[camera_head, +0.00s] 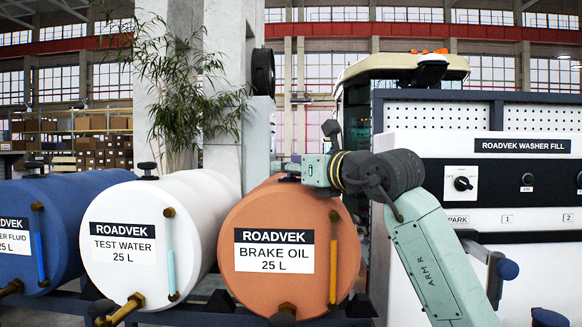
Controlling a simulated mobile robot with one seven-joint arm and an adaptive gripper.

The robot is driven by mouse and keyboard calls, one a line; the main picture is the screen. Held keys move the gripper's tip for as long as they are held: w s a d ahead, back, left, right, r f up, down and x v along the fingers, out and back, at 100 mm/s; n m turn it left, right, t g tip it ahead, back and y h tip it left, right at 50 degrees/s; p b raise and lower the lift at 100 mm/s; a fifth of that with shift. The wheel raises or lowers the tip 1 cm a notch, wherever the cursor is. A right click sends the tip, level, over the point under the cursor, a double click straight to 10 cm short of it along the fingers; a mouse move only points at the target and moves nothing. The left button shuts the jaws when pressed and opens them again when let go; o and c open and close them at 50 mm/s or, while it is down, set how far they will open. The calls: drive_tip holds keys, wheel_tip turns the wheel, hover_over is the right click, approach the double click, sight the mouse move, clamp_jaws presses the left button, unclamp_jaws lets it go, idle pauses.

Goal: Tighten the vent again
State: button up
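The orange drum (290,205) labelled "ROADVEK BRAKE OIL 25 L" lies on its side in the middle of the view. My gripper (286,167) reaches in from the right, level, with its fingertips at the top of this drum. A dark piece (288,179) shows just under the fingertips and looks like the drum's vent; most of it is hidden by the gripper. The fingers are too small and overlapped to tell whether they are closed on it. The white test water drum has a black vent knob (147,167) on top, and the blue drum has another (33,163).
The white test water drum (190,210) and the blue drum (70,195) lie to the left. Brass taps (128,308) stick out in front. A washer fill panel (520,165) stands at right behind my arm. A leafy plant (185,85) rises behind the drums.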

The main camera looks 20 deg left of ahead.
drive_tip(key=c, duration=0.4)
drive_tip(key=t+b, duration=0.1)
drive_tip(key=b, duration=0.1)
drive_tip(key=m+t+h+b, duration=0.1)
drive_tip(key=shift+s+f+m+h+b, duration=0.1)
drive_tip(key=shift+f+m+h+b, duration=0.2)
drive_tip(key=shift+f+b, duration=0.1)
drive_tip(key=m+t+h+b, duration=0.2)
drive_tip(key=b, duration=0.1)
drive_tip(key=shift+a+r+h+b, duration=0.1)
drive_tip(key=shift+r+h+b, duration=0.05)
drive_tip(key=shift+h+b, duration=0.15)
drive_tip(key=shift+r+m+t+h+b, duration=0.25)
drive_tip(key=shift+m+t+h+b, duration=0.15)
drive_tip(key=shift+m+t+h, duration=0.1)
drive_tip(key=o, duration=1.2)
drive_tip(key=shift+s, duration=0.1)
